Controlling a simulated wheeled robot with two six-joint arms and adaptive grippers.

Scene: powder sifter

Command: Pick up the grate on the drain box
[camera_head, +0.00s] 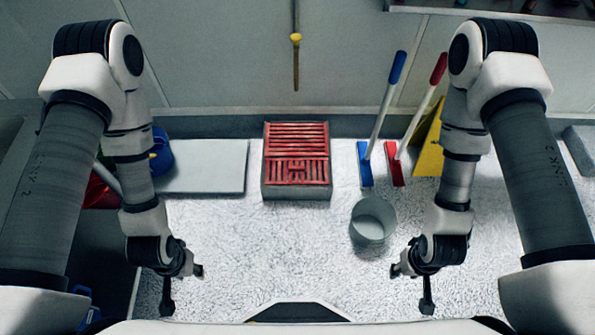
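The red slatted grate (296,152) lies on top of the grey drain box (297,193), at the centre of the head view near the wall. It looks flat and seated on the box. My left gripper (183,289) is low on the left, its two fingers spread apart with nothing between them. My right gripper (411,289) is low on the right, also spread and empty. Both grippers are nearer to me than the box, to either side of it, and touch neither box nor grate. The inside of the box is hidden by the grate.
A grey bucket (373,222) stands right of the box. Blue (366,164) and red (394,164) long-handled tools and a yellow sign (430,145) stand behind it. A pale slab (205,167) lies left. The floor in front of the box is clear.

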